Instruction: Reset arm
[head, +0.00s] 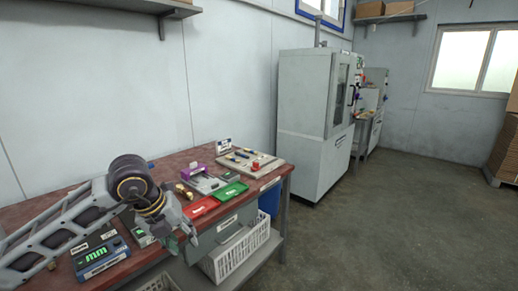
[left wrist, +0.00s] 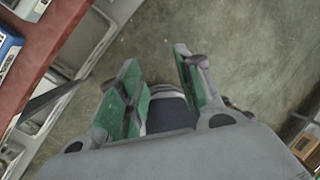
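My left arm reaches in from the left in the head view, over the near end of the red-topped workbench (head: 68,203). My left gripper (head: 188,236) hangs at the bench's front edge, pointing down. In the left wrist view, its two green-padded fingers (left wrist: 160,88) stand apart with grey floor beyond them and no object held. The bench edge (left wrist: 48,70) lies to the left of the fingers in that view. My right gripper is in neither view.
The bench holds a blue device (head: 100,258), a red tray (head: 201,206), a green tray (head: 231,191) and a board with small tools (head: 262,163). A white basket (head: 236,254) sits on the lower shelf. A grey cabinet (head: 305,120) stands behind.

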